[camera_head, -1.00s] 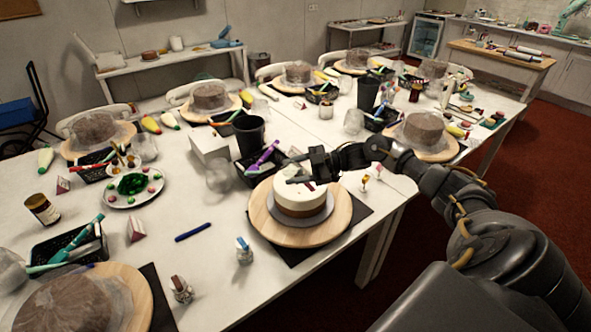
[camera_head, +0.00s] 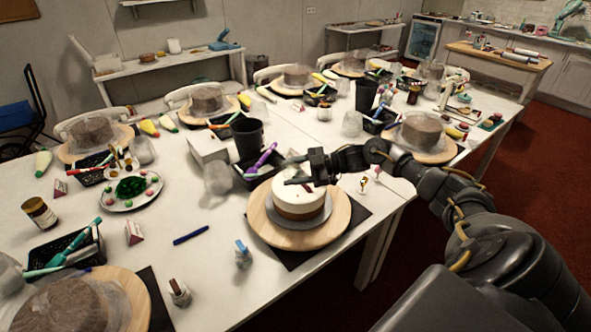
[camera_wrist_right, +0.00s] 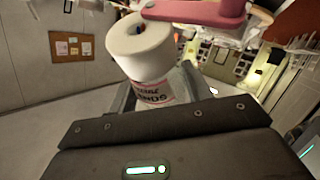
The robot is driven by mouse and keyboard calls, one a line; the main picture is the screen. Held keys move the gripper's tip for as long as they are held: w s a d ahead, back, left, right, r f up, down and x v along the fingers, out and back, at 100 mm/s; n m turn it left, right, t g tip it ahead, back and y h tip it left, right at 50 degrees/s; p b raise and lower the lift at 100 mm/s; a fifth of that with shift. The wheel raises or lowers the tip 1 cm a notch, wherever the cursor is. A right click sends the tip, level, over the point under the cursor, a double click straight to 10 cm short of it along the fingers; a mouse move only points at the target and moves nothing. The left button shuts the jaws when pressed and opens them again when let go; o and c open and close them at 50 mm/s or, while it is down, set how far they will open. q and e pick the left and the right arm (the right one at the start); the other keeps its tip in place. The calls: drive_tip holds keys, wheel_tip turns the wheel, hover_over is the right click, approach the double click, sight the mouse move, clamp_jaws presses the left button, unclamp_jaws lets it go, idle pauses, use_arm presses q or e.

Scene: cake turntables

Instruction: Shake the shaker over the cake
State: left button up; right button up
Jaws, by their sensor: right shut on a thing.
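The cake (camera_head: 298,208) has a white top and a brown lower band. It stands on a grey board on a round wooden turntable (camera_head: 265,232) near the table's front edge. My right gripper (camera_head: 299,175) is over the cake's top and covers part of it. In the right wrist view the gripper is shut on the shaker (camera_wrist_right: 150,75), a white cylinder with a red and black label. The shaker looks tilted there. In the head view I cannot clearly pick the shaker out against the white cake. My left gripper is not in view.
A black tray (camera_head: 247,181) with a purple tool and a black cup (camera_head: 247,138) stand behind the cake. Other wrapped cakes (camera_head: 418,132) stand on turntables around the table.

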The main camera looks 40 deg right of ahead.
drive_tip(key=shift+d+f+b, duration=0.3)
drive_tip(key=shift+f+b, duration=0.35)
drive_tip(key=shift+b, duration=0.3)
drive_tip(key=shift+d+f, duration=0.15)
drive_tip(key=shift+d, duration=0.1)
drive_tip(key=shift+d+r+y, duration=0.1)
drive_tip(key=shift+r+y, duration=0.2)
